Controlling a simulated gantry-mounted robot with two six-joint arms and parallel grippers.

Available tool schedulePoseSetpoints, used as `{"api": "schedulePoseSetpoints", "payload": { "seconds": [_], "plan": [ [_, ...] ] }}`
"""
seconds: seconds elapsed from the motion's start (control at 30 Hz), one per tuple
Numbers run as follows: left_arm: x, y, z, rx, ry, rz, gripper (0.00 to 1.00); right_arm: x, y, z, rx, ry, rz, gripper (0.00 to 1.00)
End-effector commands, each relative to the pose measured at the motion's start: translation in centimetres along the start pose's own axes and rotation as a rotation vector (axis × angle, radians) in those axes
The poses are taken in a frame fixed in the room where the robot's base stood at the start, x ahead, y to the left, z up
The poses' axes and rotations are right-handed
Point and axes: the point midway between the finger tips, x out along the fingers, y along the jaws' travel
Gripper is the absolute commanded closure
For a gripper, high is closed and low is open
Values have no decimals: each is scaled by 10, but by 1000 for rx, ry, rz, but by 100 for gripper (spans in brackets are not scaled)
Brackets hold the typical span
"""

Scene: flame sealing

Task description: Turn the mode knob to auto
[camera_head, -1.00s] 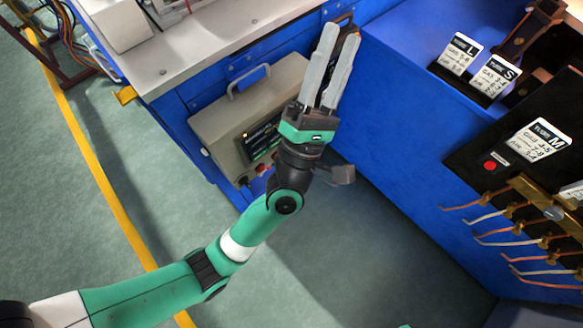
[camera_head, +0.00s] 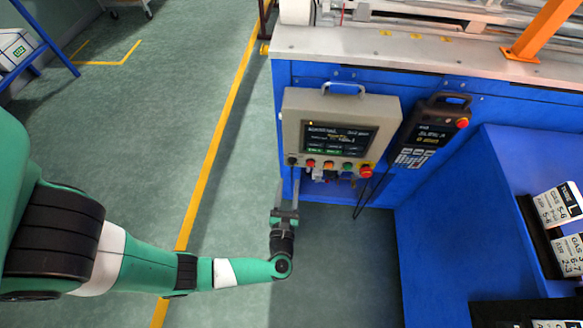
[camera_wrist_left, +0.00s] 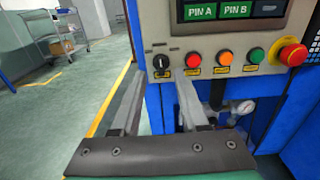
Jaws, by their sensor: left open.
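The mode knob appears to be the small black knob (camera_wrist_left: 160,63) at the left end of the control panel's lower row. It also shows in the head view (camera_head: 292,161). The knob has a light pointer mark, but its setting is too small to read. My left gripper (camera_head: 287,182) is open and empty, just below the panel's lower left corner. In the left wrist view its two fingers (camera_wrist_left: 160,82) stand apart, with the knob ahead between the tips. I see no contact with it. My right gripper is not in view.
The beige control box (camera_head: 385,108) has red, orange and green buttons and a red emergency stop (camera_head: 365,171) right of the knob. A black pendant (camera_head: 430,135) hangs at right with a cable below. Gauge fittings (camera_wrist_left: 240,108) sit under the panel. Open floor lies left.

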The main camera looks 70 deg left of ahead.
Motion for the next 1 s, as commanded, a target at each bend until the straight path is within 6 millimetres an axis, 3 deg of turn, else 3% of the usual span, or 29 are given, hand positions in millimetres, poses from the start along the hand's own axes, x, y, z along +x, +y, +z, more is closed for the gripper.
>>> {"api": "schedulePoseSetpoints", "payload": {
  "seconds": [0.1,0.3,0.67,0.9,1.0],
  "plan": [
    [29,2,-2,-3,-2,8,56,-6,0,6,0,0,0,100],
    [63,0,-1,-1,-2,3,56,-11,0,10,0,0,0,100],
    [73,0,1,0,-2,-2,56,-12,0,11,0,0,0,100],
    [73,0,1,0,-1,-2,96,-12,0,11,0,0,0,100],
    [73,0,1,0,-1,-2,100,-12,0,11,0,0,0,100]
  ]
}}
